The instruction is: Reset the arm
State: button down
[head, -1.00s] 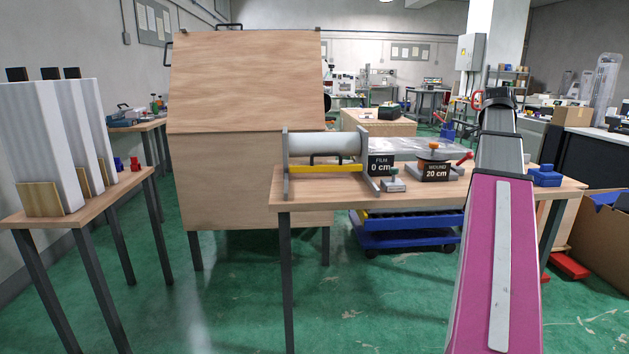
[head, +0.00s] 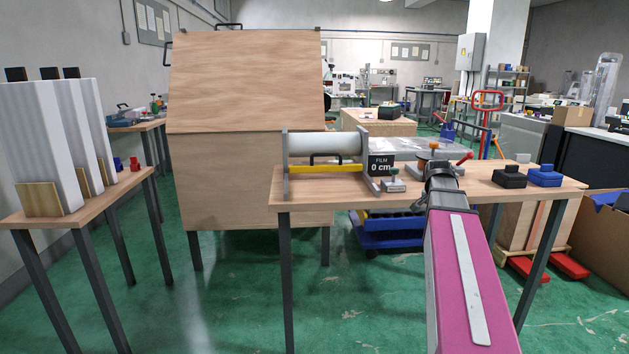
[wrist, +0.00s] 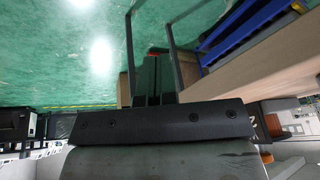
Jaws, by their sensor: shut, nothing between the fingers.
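My arm (head: 458,262), a pink and grey link with a dark joint at its far end, reaches up over the right part of the front wooden table (head: 285,202) in the head view. My gripper (wrist: 153,72) shows in the wrist view as two dark fingers close together, shut and empty, past a black mount. In the head view the gripper itself cannot be made out beyond the dark joint. In the wrist view, green floor lies beyond the fingers and a wooden edge runs to their right.
The front table holds a film roller (head: 325,145), a "0 cm" sign (head: 380,166), a black block (head: 509,177) and a blue block (head: 544,177). A large wooden cabinet (head: 245,85) stands behind. A side table (head: 88,205) with tall white boxes is left. Green floor between is clear.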

jog(key=s+a+f+n+g+y, duration=0.1)
jog(key=s+a+f+n, duration=0.4)
jog(key=s+a+f, duration=0.3)
jog(key=s+a+f+n+g+y, duration=0.1)
jog(key=s+a+f+n, duration=0.4)
jog(key=a+f, duration=1)
jog(key=s+f+g, duration=0.1)
jog(key=s+f, duration=0.2)
jog(key=f, duration=0.1)
jog(key=shift+s+a+n+y, duration=0.15)
jog(key=shift+s+n+y, duration=0.05)
jog(key=shift+n+y, duration=0.1)
